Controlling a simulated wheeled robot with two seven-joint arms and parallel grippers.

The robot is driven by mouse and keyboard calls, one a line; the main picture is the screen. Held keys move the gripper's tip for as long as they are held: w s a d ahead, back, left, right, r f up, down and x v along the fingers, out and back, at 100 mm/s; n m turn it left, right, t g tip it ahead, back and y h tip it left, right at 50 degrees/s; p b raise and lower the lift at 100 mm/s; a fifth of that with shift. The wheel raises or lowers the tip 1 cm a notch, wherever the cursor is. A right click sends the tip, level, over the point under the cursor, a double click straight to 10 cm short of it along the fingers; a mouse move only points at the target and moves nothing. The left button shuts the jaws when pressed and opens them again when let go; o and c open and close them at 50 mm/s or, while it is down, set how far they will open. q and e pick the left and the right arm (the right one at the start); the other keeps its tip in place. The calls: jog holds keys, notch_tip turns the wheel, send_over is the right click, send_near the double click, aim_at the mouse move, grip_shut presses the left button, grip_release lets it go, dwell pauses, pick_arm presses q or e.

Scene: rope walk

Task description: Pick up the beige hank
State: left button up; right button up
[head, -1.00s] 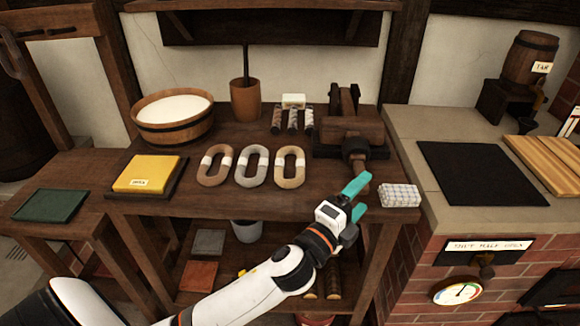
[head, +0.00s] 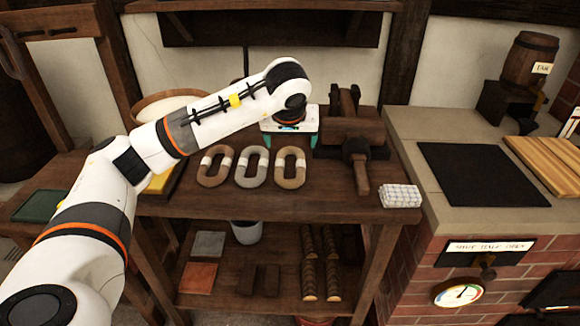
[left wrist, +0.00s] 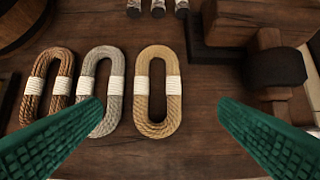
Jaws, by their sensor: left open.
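The beige hank (head: 291,179), an oval rope coil with white bindings, lies flat on the wooden bench, the rightmost of three hanks. In the left wrist view the beige hank (left wrist: 158,128) lies between the spread fingers, nearer the left finger. A grey hank (head: 252,180) and a brown hank (head: 212,181) lie to its left. My left gripper (head: 290,139) is open and empty, with teal fingers pointing down, above and just behind the beige hank. The left finger overlaps the grey hank's edge in the left wrist view. My right gripper is not in view.
A wooden clamp-like device (head: 350,135) stands right of the hanks. A white checked block (head: 400,196) lies at the bench's right front corner. My left arm partly covers the wooden tub (head: 150,105) and the yellow block (head: 160,183). The bench front is bare.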

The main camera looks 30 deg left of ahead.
pick_arm(q)
jog(key=x, duration=0.6)
jog(key=shift+a+f, duration=0.1)
jog(key=shift+a, duration=0.05)
jog(key=shift+p+x, duration=0.3)
jog(key=shift+x, duration=2.45)
jog(key=shift+s, duration=0.2)
jog(key=shift+c, duration=0.3)
jog(key=c, duration=0.7)
